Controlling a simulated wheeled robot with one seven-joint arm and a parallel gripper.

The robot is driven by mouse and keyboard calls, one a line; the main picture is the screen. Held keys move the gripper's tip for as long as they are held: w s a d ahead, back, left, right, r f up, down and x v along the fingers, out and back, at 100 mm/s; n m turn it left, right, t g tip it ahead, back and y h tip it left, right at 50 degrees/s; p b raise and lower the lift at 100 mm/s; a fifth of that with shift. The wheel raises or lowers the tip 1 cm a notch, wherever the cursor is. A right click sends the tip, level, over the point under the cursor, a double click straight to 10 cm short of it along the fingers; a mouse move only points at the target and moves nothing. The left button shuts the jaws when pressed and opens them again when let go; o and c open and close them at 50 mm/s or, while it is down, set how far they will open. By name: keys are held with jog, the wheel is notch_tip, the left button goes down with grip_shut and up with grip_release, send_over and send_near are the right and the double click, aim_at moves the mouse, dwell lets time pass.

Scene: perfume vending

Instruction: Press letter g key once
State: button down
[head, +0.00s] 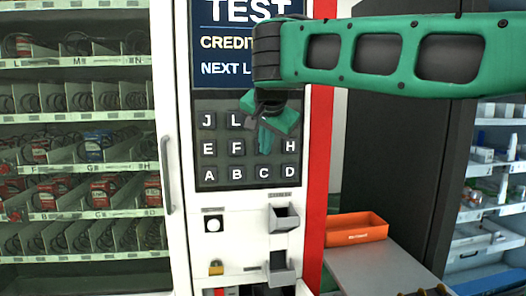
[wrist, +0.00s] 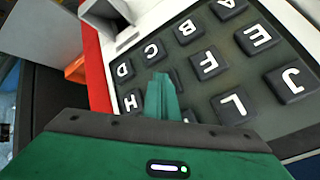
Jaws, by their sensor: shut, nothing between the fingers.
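The keypad (head: 198,182) is a dark panel of lettered keys on the white machine front. Its middle row reads E (head: 208,148), F (head: 237,147), a covered spot, then H (head: 290,147). My gripper (head: 264,140) is shut and empty, covering the G key's spot in the head view. In the wrist view, the green fingertips (wrist: 160,80) lie between the F key (wrist: 208,65) and the H key (wrist: 133,101), just below the C key (wrist: 152,52). The G letter is hidden behind the fingers. I cannot tell whether the tips touch the key.
A screen (head: 225,45) reading TEST sits above the keypad. Grey trays (head: 284,218) stick out below it. A glass-front case (head: 80,150) with a handle stands at left. An orange bin (head: 355,228) and a dark cabinet (head: 385,160) are at right.

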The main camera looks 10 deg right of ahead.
jog(key=shift+w, duration=0.15)
jog(key=shift+s, duration=0.2)
dwell(0.3)
jog(key=shift+s, duration=0.7)
jog(key=shift+s, duration=0.15)
jog(key=s, duration=0.4)
jog(key=shift+s, duration=0.35)
dwell(2.8)
